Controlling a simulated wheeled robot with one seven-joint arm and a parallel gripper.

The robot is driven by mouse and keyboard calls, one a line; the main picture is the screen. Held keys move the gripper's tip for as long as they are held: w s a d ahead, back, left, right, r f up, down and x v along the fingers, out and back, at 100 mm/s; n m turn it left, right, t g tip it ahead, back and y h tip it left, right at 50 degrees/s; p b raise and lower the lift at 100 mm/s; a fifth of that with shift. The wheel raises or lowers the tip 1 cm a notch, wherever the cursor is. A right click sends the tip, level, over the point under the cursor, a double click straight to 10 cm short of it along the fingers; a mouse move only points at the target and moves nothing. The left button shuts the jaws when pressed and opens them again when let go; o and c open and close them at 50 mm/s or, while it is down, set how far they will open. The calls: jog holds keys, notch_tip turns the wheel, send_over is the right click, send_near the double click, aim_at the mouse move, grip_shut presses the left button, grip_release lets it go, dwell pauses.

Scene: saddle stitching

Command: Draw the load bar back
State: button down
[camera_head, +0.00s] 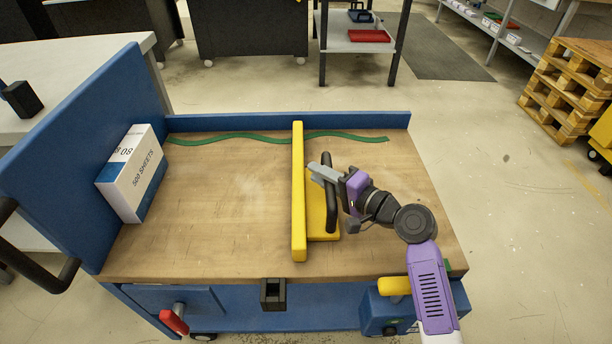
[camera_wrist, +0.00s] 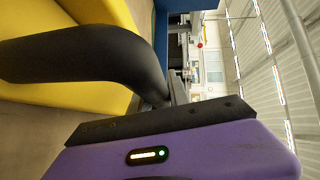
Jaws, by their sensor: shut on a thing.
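The yellow load bar (camera_head: 298,215) stands across the wooden top of the blue cart, about the middle. A yellow plate on its right side carries a black handle (camera_head: 329,200). My gripper (camera_head: 322,177) is at this handle, shut on it from the right side. In the wrist view the black handle (camera_wrist: 85,58) lies close in front of the purple gripper body, with the yellow bar (camera_wrist: 98,14) behind it. The fingertips are partly hidden in both views.
A green wavy strip (camera_head: 225,137) lies along the back edge. The wood (camera_head: 230,215) between box and bar is clear. A red-handled lever (camera_head: 174,321) is at the front.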

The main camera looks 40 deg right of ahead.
jog(key=shift+s+d+f, duration=0.1)
jog(key=shift+d, duration=0.05)
jog(key=c, duration=1.3)
grip_release()
jog(key=shift+o, duration=0.2)
jog(key=s, duration=0.5)
jog(key=s+d+r+p, duration=0.1)
jog(key=s, duration=0.1)
jog(key=shift+s+r, duration=0.1)
jog(key=shift+s, duration=0.15)
jog(key=shift+s, duration=0.15)
